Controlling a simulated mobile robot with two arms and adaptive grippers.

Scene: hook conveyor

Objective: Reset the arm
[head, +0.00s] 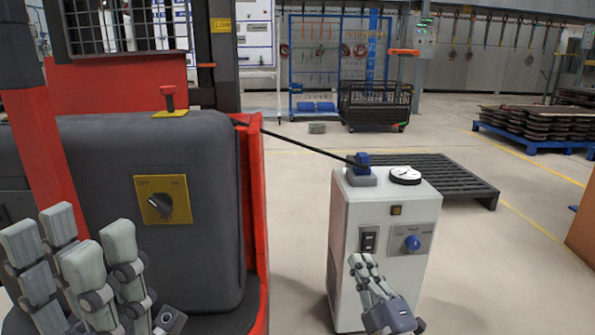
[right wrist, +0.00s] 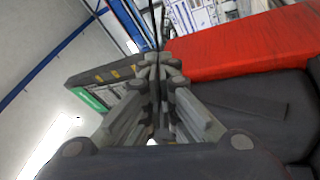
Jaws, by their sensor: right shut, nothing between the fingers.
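My right gripper (head: 361,265) is in front of the white charger cabinet (head: 343,215), with its fingers together and nothing between them. In the right wrist view its fingers (right wrist: 158,68) meet at the tips. My left gripper (head: 73,240) is at the lower left, in front of the dark grey body of the red forklift (head: 90,130). Its fingers point up and stand apart, with nothing seen between them. No other object is in either gripper.
A black cable (head: 300,145) runs from the forklift to a blue plug (head: 360,161) on the cabinet. The forklift bears a yellow knob plate (head: 150,208) and a red emergency knob (head: 168,97). A dark pallet (head: 445,178) lies behind the cabinet. Open floor is to its right.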

